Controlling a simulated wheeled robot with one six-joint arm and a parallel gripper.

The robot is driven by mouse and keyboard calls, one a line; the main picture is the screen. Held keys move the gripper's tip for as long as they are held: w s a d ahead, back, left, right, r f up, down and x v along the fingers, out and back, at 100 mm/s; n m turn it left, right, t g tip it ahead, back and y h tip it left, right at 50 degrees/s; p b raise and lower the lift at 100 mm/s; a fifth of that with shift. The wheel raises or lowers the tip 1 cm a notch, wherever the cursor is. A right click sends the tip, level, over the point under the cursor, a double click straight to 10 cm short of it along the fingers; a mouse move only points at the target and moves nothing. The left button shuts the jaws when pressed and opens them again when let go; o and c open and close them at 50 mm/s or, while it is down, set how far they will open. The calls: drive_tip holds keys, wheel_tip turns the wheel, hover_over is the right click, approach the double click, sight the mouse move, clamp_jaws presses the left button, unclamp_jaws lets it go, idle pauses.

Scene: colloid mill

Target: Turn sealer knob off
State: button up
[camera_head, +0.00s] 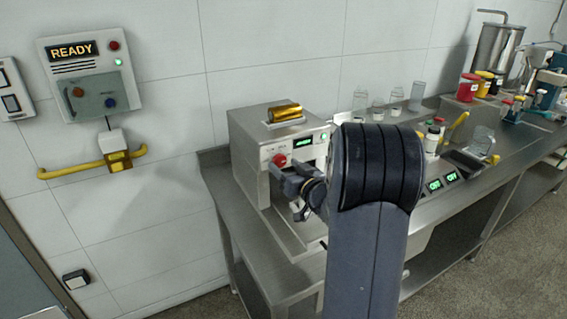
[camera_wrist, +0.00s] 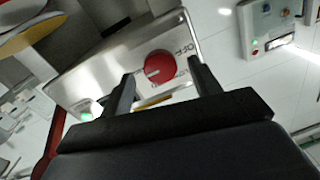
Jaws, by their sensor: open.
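The sealer (camera_head: 262,150) is a steel box at the left end of the steel bench, with a gold roll on top and a small green-lit display. Its red knob (camera_head: 279,160) is on the front panel; in the wrist view the round red knob (camera_wrist: 159,66) shows a white pointer mark, with "OFF" lettering above right of it. My gripper (camera_head: 290,178) is in front of the panel by the knob. In the wrist view my gripper (camera_wrist: 160,80) is open, its two fingers on either side of the knob. I cannot tell whether they touch it.
The bench (camera_head: 235,200) runs right, holding glass vessels, red and yellow jars (camera_head: 468,88) and a steel hopper (camera_head: 497,50). A wall panel (camera_head: 90,75) reading "READY" and a yellow handrail (camera_head: 75,170) are at left. Floor at lower right is clear.

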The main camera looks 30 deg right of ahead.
drive_tip(key=shift+w+a, duration=0.1)
drive_tip(key=shift+w, duration=0.6)
drive_tip(key=shift+c, duration=0.5)
drive_tip(key=c, duration=0.9)
